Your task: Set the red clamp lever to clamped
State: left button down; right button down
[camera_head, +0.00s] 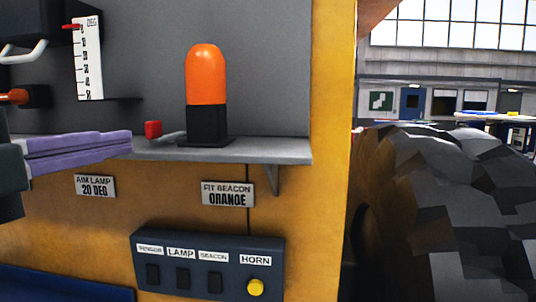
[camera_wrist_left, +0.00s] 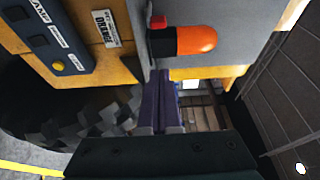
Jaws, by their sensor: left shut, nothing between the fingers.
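The red clamp lever (camera_head: 153,129) has a red knob on a grey arm at the left foot of the orange beacon (camera_head: 206,75), whose black base stands on the grey shelf (camera_head: 270,150). In the wrist view the red knob (camera_wrist_left: 157,21) shows beside the beacon (camera_wrist_left: 197,40). My left gripper (camera_head: 130,144) is shut and empty. Its purple fingers point right, with their tips just left of and slightly below the knob in the head view. The wrist view also shows the shut fingers (camera_wrist_left: 159,82); I cannot tell whether they touch the lever. My right gripper is not in view.
Below the shelf is a switch panel (camera_head: 209,265) with a yellow horn button (camera_head: 256,287). A white degree scale (camera_head: 89,60) is on the grey back panel at upper left. A large dark tyre (camera_head: 450,210) is at the right.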

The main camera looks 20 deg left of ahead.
aim_at(153, 152)
pick_arm(q)
jog(key=shift+d+r, duration=0.1)
jog(key=shift+r, duration=0.05)
jog(key=shift+w, duration=0.1)
jog(key=w+p, duration=0.1)
jog(key=w, duration=0.2)
jog(key=w+p, duration=0.1)
jog(key=w, duration=0.2)
jog(key=w+d+p, duration=0.1)
jog(key=w, duration=0.2)
jog(key=shift+w+r, duration=0.15)
jog(key=shift+w, duration=0.05)
jog(key=shift+w+a+p, duration=0.2)
jog(key=shift+p, duration=0.1)
jog(key=shift+s+a+f+p, duration=0.15)
jog(key=shift+a+p, duration=0.1)
jog(key=shift+a, duration=0.35)
jog(key=shift+s+a+p, duration=0.2)
jog(key=shift+a+p, duration=0.05)
jog(key=shift+a, duration=0.35)
jog(key=shift+s+a+f+p, duration=0.15)
jog(key=shift+a+p, duration=0.1)
jog(key=shift+a, duration=0.35)
jog(key=shift+r, duration=0.1)
